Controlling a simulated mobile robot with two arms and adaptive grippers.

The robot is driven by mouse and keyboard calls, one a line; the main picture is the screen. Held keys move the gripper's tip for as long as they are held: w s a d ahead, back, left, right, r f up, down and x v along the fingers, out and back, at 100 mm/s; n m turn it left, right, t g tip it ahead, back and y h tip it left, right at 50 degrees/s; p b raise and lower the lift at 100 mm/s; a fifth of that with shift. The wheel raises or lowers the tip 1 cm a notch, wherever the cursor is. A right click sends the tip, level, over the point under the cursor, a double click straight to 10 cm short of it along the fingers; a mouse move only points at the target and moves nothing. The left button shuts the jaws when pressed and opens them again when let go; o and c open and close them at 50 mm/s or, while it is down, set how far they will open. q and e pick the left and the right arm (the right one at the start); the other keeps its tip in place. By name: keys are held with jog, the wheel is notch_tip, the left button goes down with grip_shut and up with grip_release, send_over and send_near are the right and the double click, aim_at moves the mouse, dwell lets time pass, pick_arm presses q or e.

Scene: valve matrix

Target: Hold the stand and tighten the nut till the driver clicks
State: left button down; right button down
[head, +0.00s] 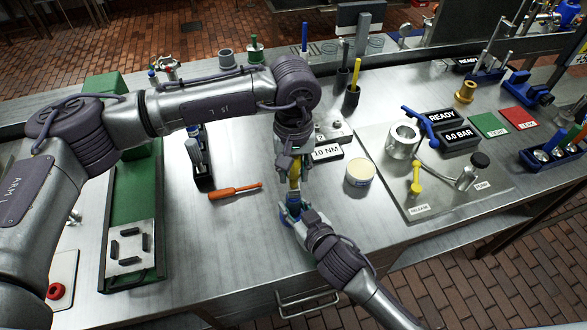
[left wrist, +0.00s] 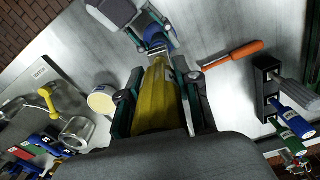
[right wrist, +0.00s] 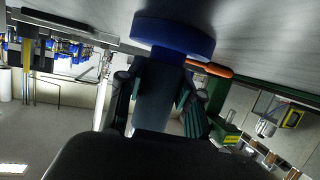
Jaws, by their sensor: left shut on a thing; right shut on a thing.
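My left gripper (head: 294,165) is shut on a yellow driver (head: 294,180), held roughly upright with its lower end at the stand. The driver's yellow body fills the middle of the left wrist view (left wrist: 157,100). The blue stand (head: 285,217) is on the table below it. My right gripper (head: 296,206) is shut on the stand's post. The right wrist view shows the stand's round blue base (right wrist: 172,35) and its dark post (right wrist: 160,95) between the fingers. The nut is hidden at the driver's tip; I cannot tell how it sits.
An orange-handled screwdriver (head: 236,190) and a black tool rack (head: 203,175) lie to the left. A box reading 10 NM (head: 327,152) stands behind, and a round tin (head: 360,174) to the right. A metal plate (head: 440,207) with fittings is further right. Bare table lies left of the stand.

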pick_arm(q)
jog(key=shift+r, duration=2.95)
pick_arm(e)
jog(key=c, duration=0.7)
grip_release()
